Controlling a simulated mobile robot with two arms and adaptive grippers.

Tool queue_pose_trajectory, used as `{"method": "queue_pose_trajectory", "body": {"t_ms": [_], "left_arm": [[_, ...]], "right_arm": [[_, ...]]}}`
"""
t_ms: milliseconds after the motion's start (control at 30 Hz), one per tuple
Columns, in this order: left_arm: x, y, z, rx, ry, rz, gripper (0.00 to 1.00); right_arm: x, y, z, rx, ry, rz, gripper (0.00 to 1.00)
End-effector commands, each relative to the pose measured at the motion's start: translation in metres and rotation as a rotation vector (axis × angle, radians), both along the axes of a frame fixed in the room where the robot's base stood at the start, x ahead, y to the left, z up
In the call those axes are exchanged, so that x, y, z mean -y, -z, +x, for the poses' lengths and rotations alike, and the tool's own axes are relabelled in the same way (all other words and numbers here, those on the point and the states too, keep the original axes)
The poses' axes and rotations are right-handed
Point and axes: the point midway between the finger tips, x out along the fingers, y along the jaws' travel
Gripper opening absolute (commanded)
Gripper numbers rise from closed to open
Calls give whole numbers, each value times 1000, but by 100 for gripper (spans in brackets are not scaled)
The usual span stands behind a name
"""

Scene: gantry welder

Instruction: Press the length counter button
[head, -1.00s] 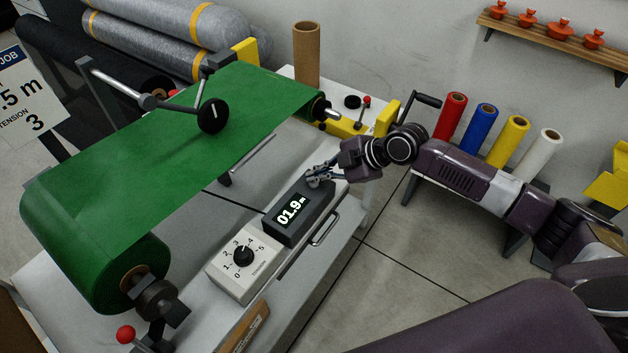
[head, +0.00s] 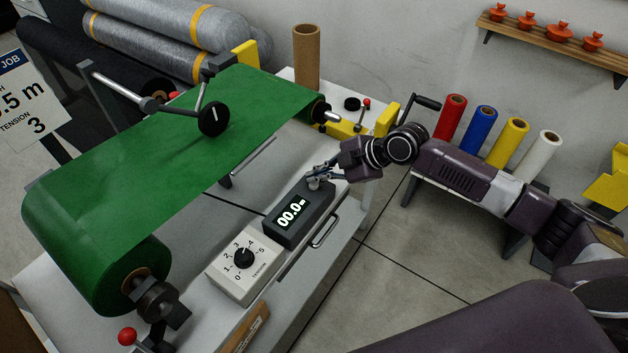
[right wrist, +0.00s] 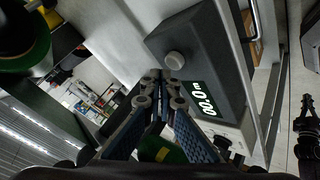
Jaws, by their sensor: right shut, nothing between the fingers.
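The length counter (head: 291,229) is a dark box on the white machine table, and its lit display reads 00.0 m. Its round grey button (head: 314,184) is on the top at the far end. The counter also shows in the right wrist view (right wrist: 215,60), with the button (right wrist: 175,60) uncovered. My right gripper (head: 317,171) is shut and empty, with its tips just above and beside the button. The tips (right wrist: 160,80) appear a little apart from the button in the wrist view.
A tension dial box (head: 244,258) stands next to the counter. Green sheet (head: 150,150) runs across the machine, with a measuring wheel (head: 214,118) on it. A cardboard tube (head: 306,60) stands behind. Coloured rolls (head: 482,122) stand on a rack at right.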

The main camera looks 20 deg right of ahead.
Motion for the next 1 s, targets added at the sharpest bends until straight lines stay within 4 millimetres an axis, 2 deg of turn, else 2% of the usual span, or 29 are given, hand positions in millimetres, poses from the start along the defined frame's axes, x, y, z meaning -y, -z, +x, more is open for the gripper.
{"method": "queue_pose_trajectory", "body": {"t_ms": [367, 1000], "left_arm": [[0, -3, 0, 0, 0, 0, 0], [0, -46, 0, 0, 0, 0, 0]], "right_arm": [[0, -4, 0, 0, 0, 0, 0], [0, -62, 0, 1, 1, 0, 0]]}}
